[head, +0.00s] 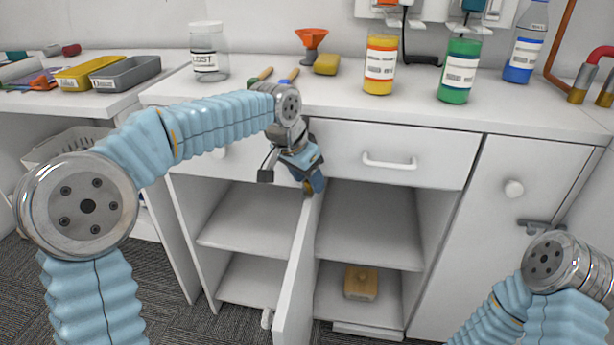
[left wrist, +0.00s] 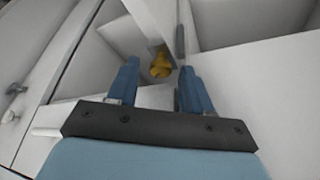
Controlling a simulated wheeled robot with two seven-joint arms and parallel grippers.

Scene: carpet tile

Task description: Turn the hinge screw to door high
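The cabinet door (head: 301,275) stands open below the drawer, seen nearly edge-on in the head view. In the left wrist view, a yellow hinge screw (left wrist: 160,66) shows ahead, beside the top of a pale panel. My left gripper (head: 312,183) is at the upper end of the door in the head view, pointing down. In the left wrist view its blue fingers (left wrist: 160,76) are spread, with the screw showing between them. I cannot tell whether they touch it. The head view mostly hides the screw behind the gripper. My right arm shows at lower right, but its gripper does not.
The closed drawer (head: 390,152) with a white handle lies just right of my left gripper. The open cabinet has shelves (head: 368,225) and a wooden block (head: 361,283) low inside.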

